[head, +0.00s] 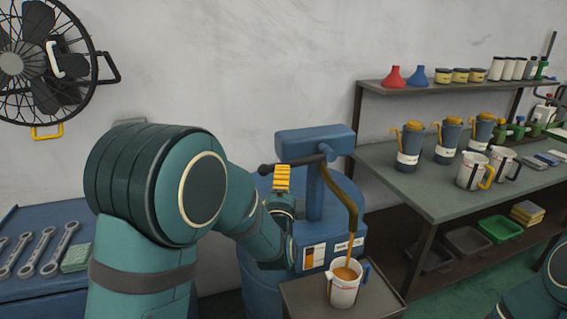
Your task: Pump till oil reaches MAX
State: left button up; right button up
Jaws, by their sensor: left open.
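The blue oil pump (315,145) stands on a blue drum (258,290) in the middle of the head view. Its dark lever (297,162) points left, with a round knob at the end. A curved brown spout (349,205) comes down on the right, over a white jug (343,292) with a blue handle. Brown oil (346,273) shows inside the jug; its markings are too small to read. My left gripper (282,178) is open at the lever, its yellow finger pad just under the bar near the knob. I cannot tell if it touches. My right gripper is out of view.
The jug stands on a small grey stand (305,298). A grey bench (425,190) on the right holds oil cans and white jugs under a shelf (425,88). A blue cabinet (40,290) with wrenches is at left, below a wall fan (45,62).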

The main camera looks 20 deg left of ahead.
aim_at(286, 162)
pick_arm(q)
jog(key=x, duration=0.8)
jog(key=shift+s, duration=0.1)
grip_shut()
jog(key=shift+f, duration=0.1)
